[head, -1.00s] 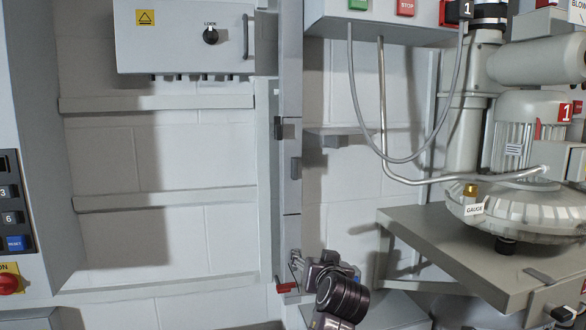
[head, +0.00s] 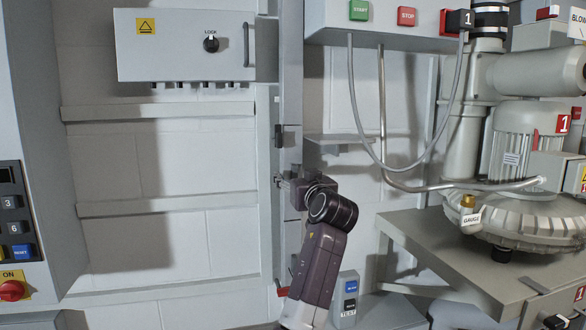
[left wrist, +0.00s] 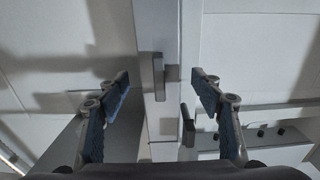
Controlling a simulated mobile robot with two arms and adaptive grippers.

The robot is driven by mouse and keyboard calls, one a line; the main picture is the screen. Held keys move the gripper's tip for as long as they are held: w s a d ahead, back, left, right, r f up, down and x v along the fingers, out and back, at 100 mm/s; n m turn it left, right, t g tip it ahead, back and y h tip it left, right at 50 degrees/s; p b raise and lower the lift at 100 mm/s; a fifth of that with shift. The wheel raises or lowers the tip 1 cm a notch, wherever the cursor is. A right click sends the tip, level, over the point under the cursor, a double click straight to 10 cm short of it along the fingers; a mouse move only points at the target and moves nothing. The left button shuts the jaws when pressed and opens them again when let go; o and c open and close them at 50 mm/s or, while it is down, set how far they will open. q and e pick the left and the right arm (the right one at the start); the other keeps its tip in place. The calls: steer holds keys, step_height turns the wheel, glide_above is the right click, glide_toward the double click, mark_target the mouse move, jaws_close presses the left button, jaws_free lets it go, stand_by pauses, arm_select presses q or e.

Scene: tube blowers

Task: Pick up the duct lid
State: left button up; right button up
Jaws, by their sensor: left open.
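The grey duct lid (head: 293,143) is the upright front panel of the narrow vertical duct. Its lower part is hidden behind my arm in the head view. The lid also shows in the left wrist view (left wrist: 158,35), with a small dark handle (left wrist: 158,75) standing out from it. My left gripper (head: 284,183) is in front of the duct. In the left wrist view my left gripper (left wrist: 161,84) is open, with one finger on each side of the handle and a gap to both. My right gripper is not in view.
A grey box with a lock knob (head: 211,45) hangs left of the duct. A dark catch (head: 279,135) sits on the duct's left edge. A small shelf (head: 340,138), hanging cables and a blower (head: 530,135) are to the right. A red handle (head: 284,291) is low on the duct.

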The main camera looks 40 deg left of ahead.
arm_select(q)
steer(key=shift+w+a+f, duration=0.1)
steer(key=shift+w+a, duration=0.3)
steer(key=shift+a, duration=0.05)
steer(key=shift+d, duration=0.1)
steer(key=c, duration=1.5)
steer(key=shift+s, duration=0.1)
steer(key=shift+d+r, duration=0.1)
steer(key=shift+r, duration=0.1)
steer(key=s+d+r+b, duration=0.1)
steer(key=s+d+r, duration=0.1)
steer(key=d, duration=0.1)
steer(key=s+d+r+b, duration=0.2)
steer(key=s+d, duration=0.1)
steer(key=s+d+r+b, duration=0.1)
steer(key=s+d+r, duration=0.1)
steer(key=s+d, duration=0.1)
steer(key=shift+d+r+b, duration=0.1)
steer(key=shift+r+b, duration=0.2)
steer(key=shift+r, duration=0.05)
jaws_close()
steer(key=shift+s+d+r, duration=0.55)
steer(key=shift+d, duration=0.1)
steer(key=shift+f, duration=0.1)
